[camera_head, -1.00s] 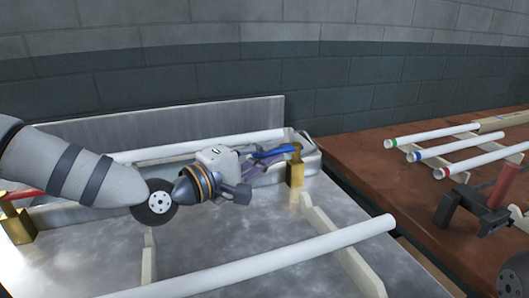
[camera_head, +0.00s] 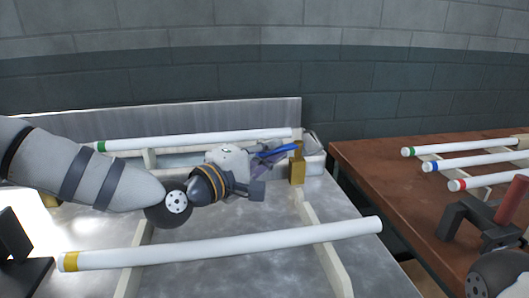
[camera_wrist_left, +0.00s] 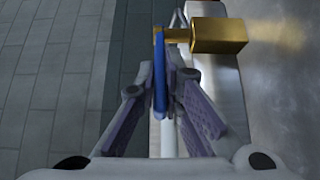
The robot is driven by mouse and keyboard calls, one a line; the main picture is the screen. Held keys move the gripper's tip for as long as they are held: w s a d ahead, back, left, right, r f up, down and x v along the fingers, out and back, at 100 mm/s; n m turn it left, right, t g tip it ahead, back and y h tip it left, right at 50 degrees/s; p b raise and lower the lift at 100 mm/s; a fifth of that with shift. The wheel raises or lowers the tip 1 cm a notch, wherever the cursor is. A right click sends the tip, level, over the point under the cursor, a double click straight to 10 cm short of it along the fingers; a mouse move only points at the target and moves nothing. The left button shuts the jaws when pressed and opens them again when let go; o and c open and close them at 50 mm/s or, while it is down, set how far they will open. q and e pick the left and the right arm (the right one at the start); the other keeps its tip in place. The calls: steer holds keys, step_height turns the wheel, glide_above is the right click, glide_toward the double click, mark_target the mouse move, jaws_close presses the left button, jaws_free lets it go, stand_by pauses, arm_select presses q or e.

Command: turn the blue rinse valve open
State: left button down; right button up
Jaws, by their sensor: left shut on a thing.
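The blue rinse valve's handle (camera_head: 278,151) shows at the far right end of the metal trough, beside its brass body (camera_head: 298,167). In the left wrist view the blue handle (camera_wrist_left: 160,78) is a narrow upright bar, its upper end by the stem of the brass body (camera_wrist_left: 218,36). My left gripper (camera_head: 268,158) reaches in from the left and is shut on the handle. In the left wrist view its fingers (camera_wrist_left: 162,92) stand on both sides of the blue bar. The fingers partly hide the handle in the head view. My right gripper is not in view.
A white tube with a green band (camera_head: 190,139) lies along the trough behind my left arm. A yellow-banded tube (camera_head: 215,247) rests on supports in front. On the brown table (camera_head: 360,160) at right are several banded tubes and a black fixture (camera_head: 455,212) with a red cylinder.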

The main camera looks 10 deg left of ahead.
arm_select(q)
steer(key=shift+r, duration=0.1)
steer(key=c, duration=1.7)
jaws_free()
steer(key=v, duration=0.7)
steer(key=shift+s+a, duration=0.2)
